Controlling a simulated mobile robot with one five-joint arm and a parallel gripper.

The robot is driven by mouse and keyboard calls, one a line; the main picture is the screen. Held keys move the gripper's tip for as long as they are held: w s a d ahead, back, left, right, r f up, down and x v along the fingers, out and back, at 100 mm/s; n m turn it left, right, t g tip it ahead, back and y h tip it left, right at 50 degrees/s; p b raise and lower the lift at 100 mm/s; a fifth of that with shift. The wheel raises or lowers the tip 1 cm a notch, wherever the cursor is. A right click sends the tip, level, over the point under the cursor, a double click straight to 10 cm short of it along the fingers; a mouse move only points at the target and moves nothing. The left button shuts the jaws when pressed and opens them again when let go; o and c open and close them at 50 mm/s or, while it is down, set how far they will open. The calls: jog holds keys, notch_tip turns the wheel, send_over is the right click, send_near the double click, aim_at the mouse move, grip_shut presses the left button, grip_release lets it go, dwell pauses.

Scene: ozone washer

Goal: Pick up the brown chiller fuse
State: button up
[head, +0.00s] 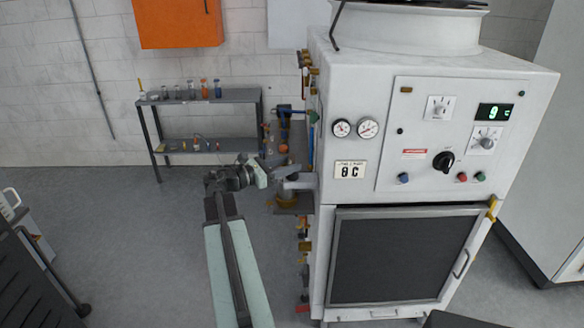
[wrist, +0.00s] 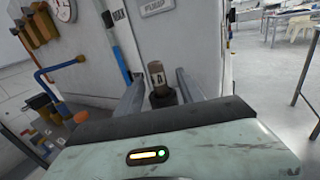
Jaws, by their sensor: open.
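My gripper (wrist: 160,88) is open, with one grey finger on each side of the fuse. I cannot tell whether either finger touches it. In the head view my gripper (head: 290,182) is at the left side of the white machine (head: 330,100), and I cannot make out the fuse there.
Pipes and valves run down the machine's left side, with a blue pipe (wrist: 60,68) close by in the wrist view. A grey shelf (head: 205,97) with several small bottles stands against the back wall.

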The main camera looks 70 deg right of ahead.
jog(key=x, duration=0.4)
jog(key=shift+s+d+r, duration=0.15)
jog(key=shift+s+d, duration=0.05)
grip_shut()
jog(key=shift+r, duration=0.1)
